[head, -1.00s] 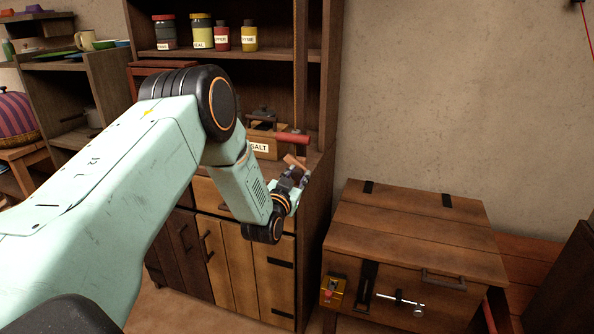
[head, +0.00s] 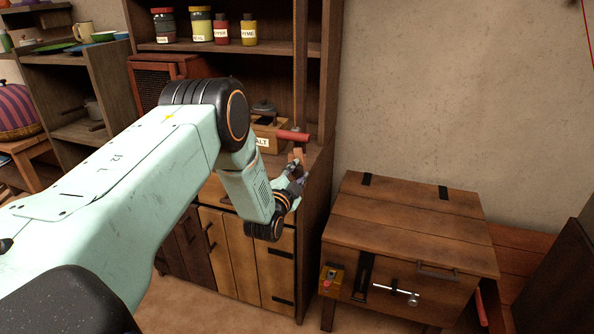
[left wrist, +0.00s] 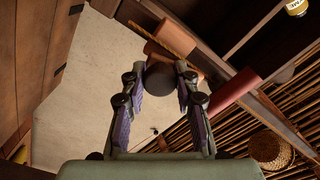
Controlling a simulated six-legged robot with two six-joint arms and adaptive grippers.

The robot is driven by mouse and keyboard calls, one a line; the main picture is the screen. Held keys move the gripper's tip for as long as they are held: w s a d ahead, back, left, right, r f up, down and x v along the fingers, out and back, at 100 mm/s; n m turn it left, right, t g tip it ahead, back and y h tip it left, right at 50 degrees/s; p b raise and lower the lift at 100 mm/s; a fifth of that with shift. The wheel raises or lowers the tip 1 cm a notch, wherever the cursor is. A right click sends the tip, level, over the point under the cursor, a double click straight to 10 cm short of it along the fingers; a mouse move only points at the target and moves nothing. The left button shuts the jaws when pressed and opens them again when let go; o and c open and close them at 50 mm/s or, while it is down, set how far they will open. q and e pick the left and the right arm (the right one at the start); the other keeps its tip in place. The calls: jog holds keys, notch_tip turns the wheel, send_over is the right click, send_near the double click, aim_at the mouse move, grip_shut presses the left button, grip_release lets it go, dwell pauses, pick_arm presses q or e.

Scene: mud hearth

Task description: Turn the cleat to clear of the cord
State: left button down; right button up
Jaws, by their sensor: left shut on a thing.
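The wooden cleat (head: 297,157) is a small brown bar at the right edge of the cupboard counter, standing nearly upright in the head view. My left gripper (head: 293,172) is shut at its lower end. In the left wrist view, the fingers (left wrist: 164,76) close on a dark round part in front of the brown cleat (left wrist: 190,62); their exact contact is partly hidden. A red roller (head: 293,135) lies just above the cleat and also shows in the left wrist view (left wrist: 235,91).
A salt box (head: 266,132) stands on the counter left of the roller. Jars (head: 201,25) line the shelf above. A wooden chest (head: 405,225) with a sliding bolt (head: 398,293) stands to the right. The wall above the chest is clear.

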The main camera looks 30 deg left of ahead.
dwell(0.4)
pick_arm(q)
jog(key=c, duration=1)
grip_release()
jog(key=v, duration=1.2)
